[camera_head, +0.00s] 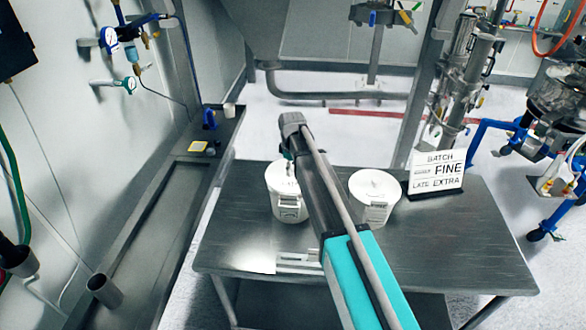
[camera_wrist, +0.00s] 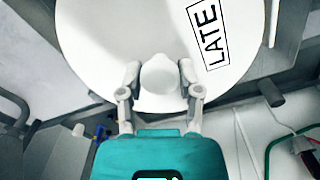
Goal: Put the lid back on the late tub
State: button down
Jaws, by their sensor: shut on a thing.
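The late lid (camera_wrist: 100,45) is white and round, with a knob (camera_wrist: 160,75) and a boxed LATE label, and it fills the upper part of the wrist view. My gripper (camera_wrist: 159,78) is shut on the knob, one finger at each side. In the head view my arm hides most of the gripper, which is over the left white tub (camera_head: 291,207). The lid (camera_head: 277,178) shows at that tub's top; I cannot tell whether it is seated or just above. That tub's front label is too small to read. A second white tub (camera_head: 372,212) stands to the right, with a knobbed lid on it.
Both tubs stand on a steel table (camera_head: 440,240). A batch sign (camera_head: 436,172) reading FINE, LATE and EXTRA stands behind on the right. A pale flat piece (camera_head: 250,262) lies near the front left edge. The right front of the table is clear.

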jog(key=shift+f+b, duration=0.65)
jog(key=shift+f, duration=0.3)
jog(key=shift+f, duration=0.15)
dwell(1.9)
jog(key=shift+c, duration=1)
grip_release()
jog(key=shift+o, duration=0.2)
jog(key=shift+o, duration=0.8)
jog(key=shift+r+p, duration=3.35)
jog(key=shift+r, duration=0.2)
